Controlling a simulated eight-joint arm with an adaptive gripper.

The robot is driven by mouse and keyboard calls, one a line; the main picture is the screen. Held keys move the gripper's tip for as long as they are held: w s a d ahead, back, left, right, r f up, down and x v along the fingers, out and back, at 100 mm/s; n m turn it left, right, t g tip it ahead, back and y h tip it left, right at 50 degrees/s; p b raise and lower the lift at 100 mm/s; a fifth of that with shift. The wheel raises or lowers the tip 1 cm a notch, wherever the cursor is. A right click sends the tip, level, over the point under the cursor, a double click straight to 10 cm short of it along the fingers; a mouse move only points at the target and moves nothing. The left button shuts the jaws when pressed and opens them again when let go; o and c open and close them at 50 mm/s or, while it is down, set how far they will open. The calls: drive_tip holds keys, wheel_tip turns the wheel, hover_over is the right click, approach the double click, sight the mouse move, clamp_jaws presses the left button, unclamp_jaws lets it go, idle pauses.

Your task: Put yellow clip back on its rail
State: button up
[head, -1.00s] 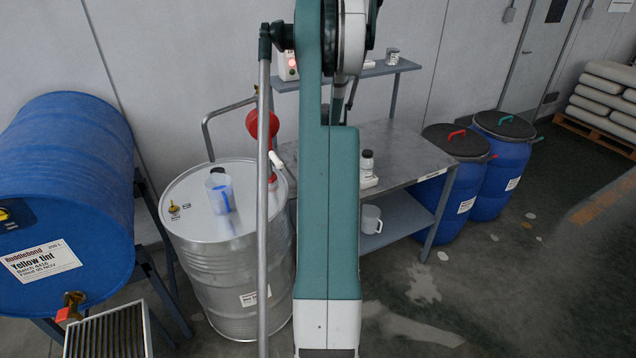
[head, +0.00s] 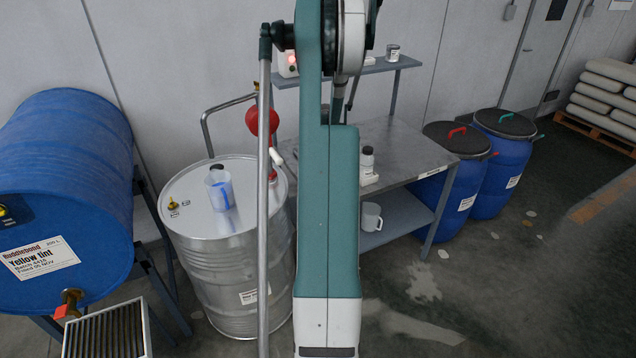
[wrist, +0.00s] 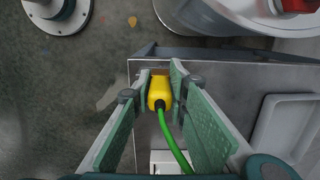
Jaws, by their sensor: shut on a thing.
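The yellow clip (wrist: 160,88) is between the fingers of my gripper (wrist: 160,95) in the wrist view, and the gripper is shut on it. A green cable (wrist: 172,140) runs from the clip toward the bottom of that view. The clip is above or close to the edge of a grey metal surface (wrist: 235,90); the gap cannot be judged. In the head view my arm hides the gripper and clip. I cannot make out the rail for certain in either view.
A steel drum (head: 235,270) with a jug (head: 219,190) on top stands left of my arm. A blue drum (head: 70,170) lies at far left. A grey workbench (head: 400,150) is behind my arm, with two lidded blue drums (head: 495,180) to its right.

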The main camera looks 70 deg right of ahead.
drive_tip(key=shift+f+b, duration=0.45)
drive_tip(key=shift+f, duration=0.25)
drive_tip(key=o, duration=1.1)
drive_tip(key=shift+s+d+r, duration=0.15)
drive_tip(key=shift+r, duration=1.85)
drive_tip(key=shift+s+d+r, duration=0.15)
drive_tip(key=shift+r, duration=1.8)
drive_tip(key=shift+s+d+r, duration=0.15)
drive_tip(key=shift+r, duration=1.85)
drive_tip(key=shift+w, duration=0.1)
